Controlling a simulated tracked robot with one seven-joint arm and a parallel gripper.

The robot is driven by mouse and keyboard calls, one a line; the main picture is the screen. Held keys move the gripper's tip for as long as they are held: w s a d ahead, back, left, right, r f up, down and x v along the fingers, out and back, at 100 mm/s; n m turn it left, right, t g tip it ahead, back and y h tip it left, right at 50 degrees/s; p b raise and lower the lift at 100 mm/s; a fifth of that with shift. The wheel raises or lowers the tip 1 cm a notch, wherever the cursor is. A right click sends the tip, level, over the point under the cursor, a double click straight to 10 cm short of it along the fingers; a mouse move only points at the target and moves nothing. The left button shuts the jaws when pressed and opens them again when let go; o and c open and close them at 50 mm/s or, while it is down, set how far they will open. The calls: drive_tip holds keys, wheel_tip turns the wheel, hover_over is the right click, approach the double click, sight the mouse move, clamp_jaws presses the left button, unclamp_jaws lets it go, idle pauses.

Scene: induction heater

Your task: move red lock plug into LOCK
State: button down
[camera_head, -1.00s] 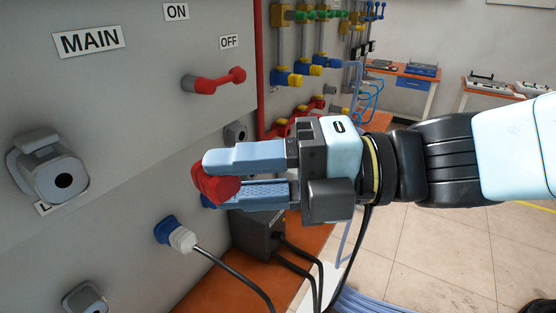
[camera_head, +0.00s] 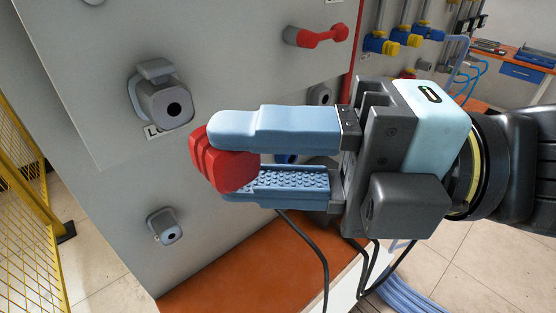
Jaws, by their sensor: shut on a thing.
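The red lock plug (camera_head: 225,165) is held at the tips of my gripper (camera_head: 250,158). My gripper's blue fingers are shut on it, one above and one below, and they hide part of it. The LOCK socket (camera_head: 165,100) is a grey housing with a dark round hole and a raised lid, on the grey panel up and left of the plug. The label (camera_head: 153,131) under it is partly hidden, with an "L" showing. The plug is apart from the socket in the picture; I cannot tell the exact depth between them.
A second grey socket (camera_head: 164,226) sits lower on the panel. A red switch handle (camera_head: 315,37) sticks out above my gripper. An orange ledge (camera_head: 260,275) with black cables runs below. A yellow mesh fence (camera_head: 25,170) stands at the left.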

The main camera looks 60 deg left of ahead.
drive_tip(key=shift+s+a, duration=0.2)
drive_tip(key=shift+a, duration=0.65)
drive_tip(key=shift+s+a, duration=0.2)
drive_tip(key=shift+a, duration=0.65)
drive_tip(key=shift+s+a, duration=0.2)
drive_tip(key=shift+a, duration=0.65)
drive_tip(key=shift+s+a, duration=0.15)
drive_tip(key=shift+a, duration=0.45)
idle(0.8)
drive_tip(key=c, duration=0.7)
unclamp_jaws()
drive_tip(key=v, duration=1.4)
drive_tip(key=shift+a, duration=0.1)
